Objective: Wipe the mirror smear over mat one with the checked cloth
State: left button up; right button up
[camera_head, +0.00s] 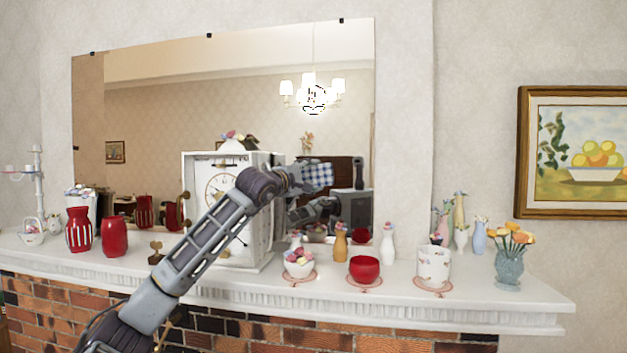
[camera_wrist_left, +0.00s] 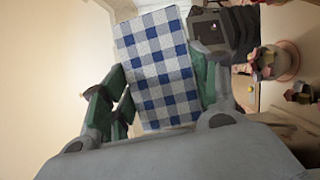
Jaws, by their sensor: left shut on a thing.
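The blue-and-white checked cloth (camera_head: 323,173) is in my left gripper (camera_head: 312,176), in front of the lower right part of the mirror (camera_head: 220,75). In the left wrist view the cloth (camera_wrist_left: 160,70) fills the space between the green fingers of my left gripper (camera_wrist_left: 160,95). I cannot tell whether the cloth touches the glass. I make out no clear smear; the cloth and arm hide part of the mirror. Three pinkish mats lie on the mantel: the left mat (camera_head: 300,278), middle mat (camera_head: 352,281) and right mat (camera_head: 432,292). I see no numbers on them. My right gripper is not in view.
A bowl of colourful pieces (camera_head: 299,265), a red bowl (camera_head: 364,268) and a white pot (camera_head: 434,263) stand on the mats. A white clock (camera_head: 220,185) stands behind my left arm. Red vases (camera_head: 115,237), small bottles (camera_head: 388,243) and a flower vase (camera_head: 509,265) crowd the mantel (camera_head: 480,303).

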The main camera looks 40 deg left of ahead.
pick_arm(q)
jog(key=shift+s+a+b, duration=0.2)
jog(key=shift+s+a, duration=0.1)
jog(key=shift+a, duration=0.25)
jog(key=shift+s+a+b, duration=0.15)
jog(key=shift+s+a, duration=0.1)
jog(key=shift+a, duration=0.3)
jog(key=shift+s+d+b, duration=0.45)
jog(key=shift+s+b, duration=0.2)
jog(key=shift+s, duration=0.1)
jog(key=shift+s+d+b, duration=0.4)
jog(key=shift+s+b, duration=0.25)
jog(key=shift+s, duration=0.1)
jog(key=shift+s+d+f+b, duration=0.1)
jog(key=shift+s+d+b, duration=0.1)
jog(key=shift+s+b, duration=0.4)
jog(key=shift+s+d, duration=0.35)
jog(key=shift+s, duration=0.15)
